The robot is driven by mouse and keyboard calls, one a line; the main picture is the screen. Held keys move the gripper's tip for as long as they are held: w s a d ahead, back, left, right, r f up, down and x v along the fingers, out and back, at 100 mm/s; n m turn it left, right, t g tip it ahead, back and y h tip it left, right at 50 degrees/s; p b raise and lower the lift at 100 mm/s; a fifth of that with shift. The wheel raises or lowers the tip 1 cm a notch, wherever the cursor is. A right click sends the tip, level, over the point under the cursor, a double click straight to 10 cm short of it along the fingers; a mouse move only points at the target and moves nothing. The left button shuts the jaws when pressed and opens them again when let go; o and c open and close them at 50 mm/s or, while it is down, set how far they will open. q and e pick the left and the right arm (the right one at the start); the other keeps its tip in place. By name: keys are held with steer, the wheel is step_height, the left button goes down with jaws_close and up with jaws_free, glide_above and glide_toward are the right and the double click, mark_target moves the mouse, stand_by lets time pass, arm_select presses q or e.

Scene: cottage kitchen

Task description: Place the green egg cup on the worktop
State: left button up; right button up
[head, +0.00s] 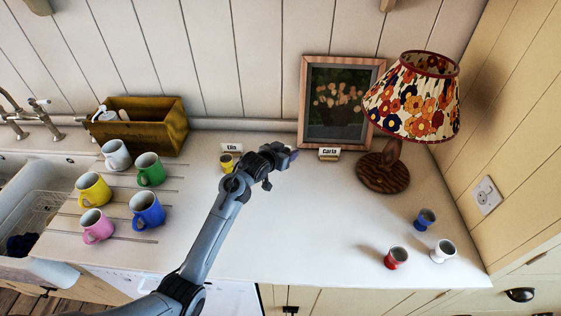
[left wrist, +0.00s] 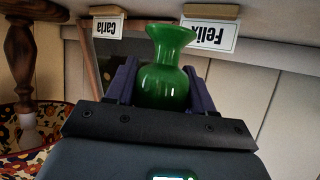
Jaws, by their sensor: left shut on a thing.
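My left gripper (head: 292,154) is over the back of the worktop (head: 290,220), in front of the framed picture and between the name cards Elin (head: 231,148) and Carla (head: 329,153). In the left wrist view its fingers (left wrist: 162,85) are shut around the green egg cup (left wrist: 165,78). That view is upside down; the cup's flared end points down toward the worktop. The Felix card (left wrist: 209,35) stands close by the cup there. In the head view the gripper hides the cup. I cannot tell whether it touches the worktop. My right gripper is not in view.
A yellow egg cup (head: 227,163) stands before Elin. Blue (head: 425,219), red (head: 396,258) and white (head: 443,251) egg cups stand front right. A lamp (head: 384,172) and framed picture (head: 340,105) stand behind. Several mugs (head: 147,210) are at left. The worktop's middle is clear.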

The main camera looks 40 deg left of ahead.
arm_select(q)
steer(key=shift+s+a+f, duration=0.15)
steer(key=shift+a+f, duration=0.4)
steer(key=shift+a, duration=0.35)
steer(key=shift+f+b, duration=0.3)
steer(key=shift+f, duration=1.7)
steer(key=shift+f, duration=0.2)
steer(key=o, duration=1)
steer(key=shift+o, duration=0.2)
steer(key=shift+r, duration=0.1)
